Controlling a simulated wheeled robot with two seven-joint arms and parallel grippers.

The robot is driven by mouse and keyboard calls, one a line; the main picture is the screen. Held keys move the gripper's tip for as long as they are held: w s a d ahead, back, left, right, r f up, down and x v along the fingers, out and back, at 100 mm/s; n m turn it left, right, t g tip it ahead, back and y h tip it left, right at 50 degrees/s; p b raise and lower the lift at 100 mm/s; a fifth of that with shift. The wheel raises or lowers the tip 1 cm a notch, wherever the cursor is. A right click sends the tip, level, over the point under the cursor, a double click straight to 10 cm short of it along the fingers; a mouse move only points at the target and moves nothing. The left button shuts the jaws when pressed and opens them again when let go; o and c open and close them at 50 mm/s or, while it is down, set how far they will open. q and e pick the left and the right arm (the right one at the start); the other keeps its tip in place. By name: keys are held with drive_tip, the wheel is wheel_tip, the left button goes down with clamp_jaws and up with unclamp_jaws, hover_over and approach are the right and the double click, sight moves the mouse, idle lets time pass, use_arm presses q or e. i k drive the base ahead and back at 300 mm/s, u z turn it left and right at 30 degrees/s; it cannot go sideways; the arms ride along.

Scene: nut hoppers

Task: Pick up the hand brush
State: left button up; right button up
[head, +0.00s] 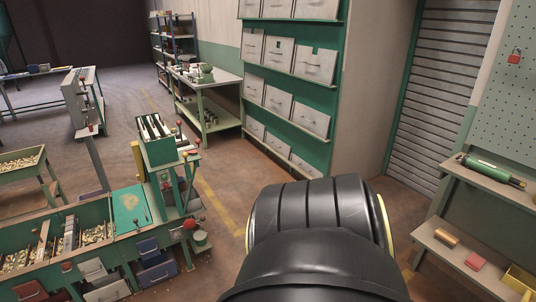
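I cannot pick out the hand brush with certainty in the head view. A small orange-brown piece (446,237) and a red block (475,261) lie on the lower shelf at the right, too small to identify. A large black arm link of mine fills the bottom centre and hides the floor behind it. Neither of my grippers shows.
A green workbench with nut hoppers (128,222) stands at the left. A green cylinder (490,170) lies on the upper right shelf, and a yellow bin (520,280) sits below. A rack of grey bins (278,95) stands behind. Floor (215,170) between is clear.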

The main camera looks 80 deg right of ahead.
sight(441, 236)
drive_tip(key=z, duration=4.1)
